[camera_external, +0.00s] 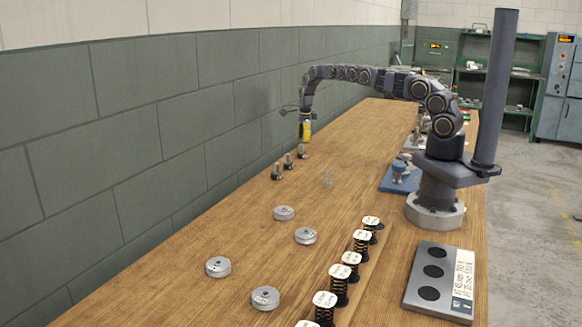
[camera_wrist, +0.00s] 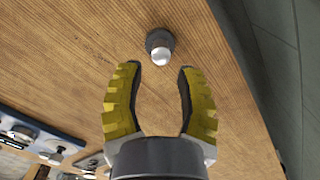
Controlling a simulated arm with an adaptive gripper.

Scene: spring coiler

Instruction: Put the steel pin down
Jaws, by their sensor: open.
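Three small upright pins with dark lower parts stand in a row near the wall edge of the bench: a near one (camera_external: 276,172), a middle one (camera_external: 288,161) and a far one (camera_external: 302,152). My gripper (camera_external: 306,137) points down above the far pin. In the wrist view, my gripper (camera_wrist: 158,76) is open with nothing between its yellow fingers. A steel pin (camera_wrist: 160,47) with a bright rounded top and a dark collar stands on the wood just beyond the fingertips, apart from them. I cannot tell for certain which pin of the row this is.
Several grey discs (camera_external: 265,298) lie on the wooden bench (camera_external: 210,305). Black springs with white tops (camera_external: 340,271) stand in a row on a wooden strip. A grey plate with dark circles (camera_external: 433,268) lies at the front right. A blue fixture (camera_external: 400,180) stands beside my base.

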